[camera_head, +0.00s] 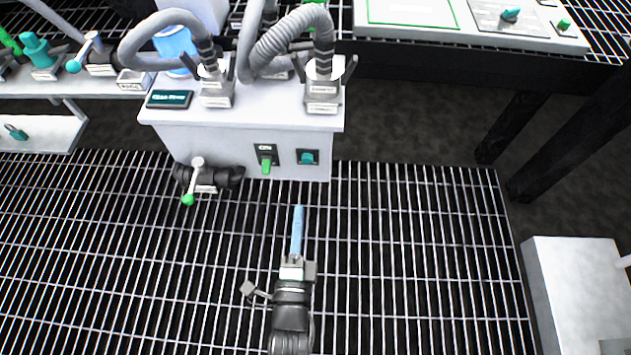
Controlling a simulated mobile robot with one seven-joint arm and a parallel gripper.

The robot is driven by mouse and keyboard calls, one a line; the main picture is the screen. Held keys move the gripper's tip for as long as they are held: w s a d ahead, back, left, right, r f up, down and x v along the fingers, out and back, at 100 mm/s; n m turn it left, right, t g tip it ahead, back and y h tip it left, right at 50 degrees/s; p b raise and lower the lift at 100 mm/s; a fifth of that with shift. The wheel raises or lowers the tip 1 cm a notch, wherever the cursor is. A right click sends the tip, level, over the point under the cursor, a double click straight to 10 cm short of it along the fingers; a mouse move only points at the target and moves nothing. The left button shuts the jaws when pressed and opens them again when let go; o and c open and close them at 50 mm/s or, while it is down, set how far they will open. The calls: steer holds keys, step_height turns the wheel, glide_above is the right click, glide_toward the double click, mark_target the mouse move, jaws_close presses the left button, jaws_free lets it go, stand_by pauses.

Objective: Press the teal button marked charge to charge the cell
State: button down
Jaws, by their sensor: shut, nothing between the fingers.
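A small teal button (308,157) on a dark plate sits on the front face of a white cabinet (225,145), at its lower right. Any marking on the button is too small to read. My gripper (299,209) has its blue fingers shut together with nothing between them. It points toward the cabinet's front, below the button in the picture and slightly to its left. The fingertips look apart from the cabinet and the button. A cell cannot be made out with certainty.
A green-handled switch (266,160) is just left of the button. A valve with a green-tipped lever (196,180) is at the cabinet's lower left. Grey hoses (290,38) rise from the cabinet top. A white box (575,290) stands at right. Open grating surrounds my gripper.

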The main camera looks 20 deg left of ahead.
mark_target(307, 162)
steer(key=f, duration=0.1)
steer(key=s+f, duration=0.1)
steer(key=f, duration=0.1)
steer(key=shift+s+d, duration=0.2)
steer(key=shift+d, duration=0.15)
steer(key=shift+w+b, duration=0.1)
steer(key=shift+b, duration=0.2)
steer(key=b+x, duration=0.5)
steer(key=x, duration=0.7)
steer(key=shift+w+a+f+b, duration=0.1)
steer(key=shift+w+f+b, duration=0.05)
steer(key=shift+w+b, duration=0.25)
steer(key=shift+w+a, duration=0.15)
steer(key=shift+w, duration=0.4)
steer(key=shift+w, duration=0.1)
